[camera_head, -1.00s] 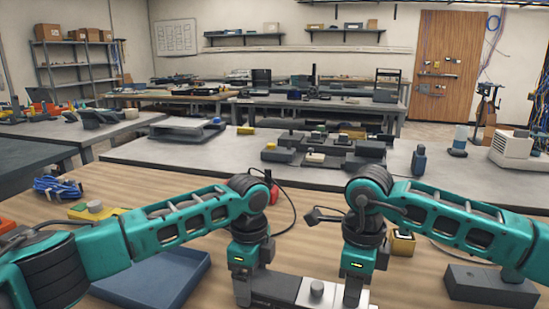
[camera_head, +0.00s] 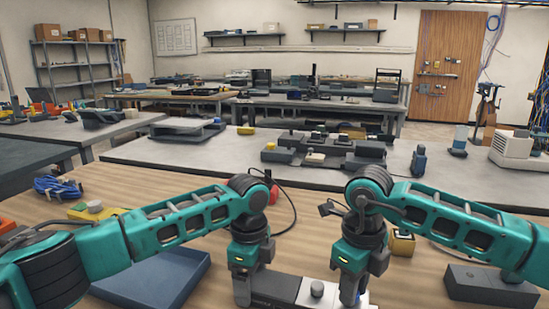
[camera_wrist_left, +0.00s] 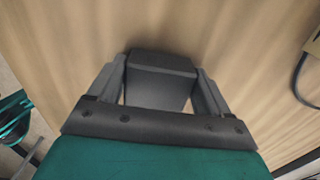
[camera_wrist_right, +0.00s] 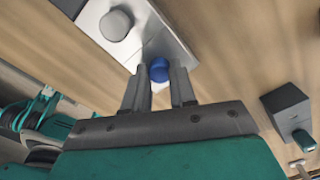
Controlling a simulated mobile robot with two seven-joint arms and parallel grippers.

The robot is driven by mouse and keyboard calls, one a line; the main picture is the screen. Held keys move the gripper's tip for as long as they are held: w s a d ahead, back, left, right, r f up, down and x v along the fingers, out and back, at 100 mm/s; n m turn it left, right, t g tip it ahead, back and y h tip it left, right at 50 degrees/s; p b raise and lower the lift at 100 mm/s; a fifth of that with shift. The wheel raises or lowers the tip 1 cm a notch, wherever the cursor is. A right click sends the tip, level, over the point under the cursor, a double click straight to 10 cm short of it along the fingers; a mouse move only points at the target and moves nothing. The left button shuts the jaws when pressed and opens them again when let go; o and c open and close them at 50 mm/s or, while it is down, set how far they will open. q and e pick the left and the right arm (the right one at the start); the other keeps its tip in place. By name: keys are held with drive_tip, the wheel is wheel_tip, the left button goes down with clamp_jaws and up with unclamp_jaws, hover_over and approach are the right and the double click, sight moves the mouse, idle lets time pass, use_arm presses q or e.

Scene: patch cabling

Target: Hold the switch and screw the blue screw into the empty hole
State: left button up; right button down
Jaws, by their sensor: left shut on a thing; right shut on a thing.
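The switch (camera_head: 284,288) lies at the bottom of the head view, with a dark body and a light metal end plate. My left gripper (camera_head: 243,294) is shut on its dark end, which shows between the fingers in the left wrist view (camera_wrist_left: 160,85). A grey round knob (camera_head: 317,289) stands on the light plate; it also shows in the right wrist view (camera_wrist_right: 116,24). My right gripper (camera_wrist_right: 160,78) is shut on the blue screw (camera_wrist_right: 159,69), at the plate's corner. The hole and the screw's lower part are hidden.
A blue tray (camera_head: 155,280) lies left of the switch. A dark grey block (camera_head: 490,287) and a small yellow box (camera_head: 402,243) are on the right. A blue cable coil (camera_head: 57,188) lies at the far left. Wooden tabletop behind the switch is mostly clear.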

drive_tip(key=m, duration=0.5)
drive_tip(key=c, duration=1.2)
unclamp_jaws()
drive_tip(key=shift+c, duration=0.2)
drive_tip(key=shift+r, duration=0.15)
drive_tip(key=shift+r, duration=1.35)
drive_tip(key=shift+o, duration=0.4)
